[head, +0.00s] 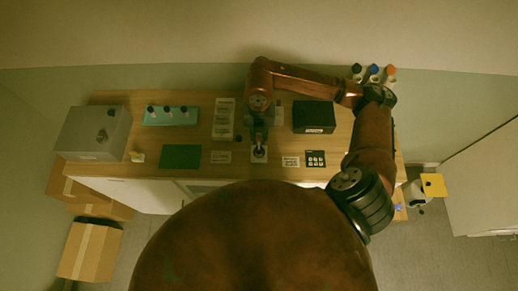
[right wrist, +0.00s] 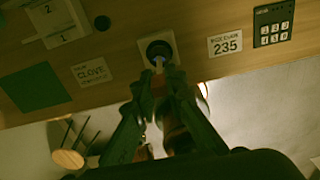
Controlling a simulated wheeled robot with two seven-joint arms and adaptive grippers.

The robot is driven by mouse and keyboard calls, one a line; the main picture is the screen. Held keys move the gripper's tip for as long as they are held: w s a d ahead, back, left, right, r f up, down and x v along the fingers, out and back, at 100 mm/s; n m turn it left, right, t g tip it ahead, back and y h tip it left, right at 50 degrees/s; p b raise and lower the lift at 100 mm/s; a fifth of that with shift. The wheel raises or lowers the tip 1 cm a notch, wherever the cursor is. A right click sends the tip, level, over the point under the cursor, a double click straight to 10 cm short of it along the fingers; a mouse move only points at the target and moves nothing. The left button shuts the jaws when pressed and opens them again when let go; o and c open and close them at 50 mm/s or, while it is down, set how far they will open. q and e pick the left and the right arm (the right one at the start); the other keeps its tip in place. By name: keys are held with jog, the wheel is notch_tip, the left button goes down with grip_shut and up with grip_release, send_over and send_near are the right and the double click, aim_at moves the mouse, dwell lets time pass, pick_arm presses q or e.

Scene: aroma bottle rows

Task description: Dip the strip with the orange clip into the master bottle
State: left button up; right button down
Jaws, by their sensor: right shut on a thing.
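A dark round-mouthed bottle (right wrist: 159,48), which looks like the master bottle, stands on a white square pad (right wrist: 143,37). In the head view the bottle (head: 259,149) is directly below my right gripper (head: 259,137). In the right wrist view my right gripper (right wrist: 160,83) is shut on a strip with a dull orange clip (right wrist: 158,90). The strip's pale end (right wrist: 159,64) overlaps the near edge of the dark mouth; I cannot tell how deep it reaches. My left gripper is not in view.
A teal tray (head: 150,118) with three small bottles, a grey box (head: 92,134) and a green mat (head: 181,157) are on the left. A black box (head: 313,117) stands right of my gripper. A dark number panel (head: 315,158) and small cards lie near the front edge.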

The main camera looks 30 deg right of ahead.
jog(key=shift+f+b, duration=0.4)
jog(key=shift+f, duration=0.1)
jog(key=shift+r, duration=0.15)
jog(key=shift+r+p, duration=2.45)
jog(key=shift+r, duration=1.65)
jog(key=shift+f, duration=0.1)
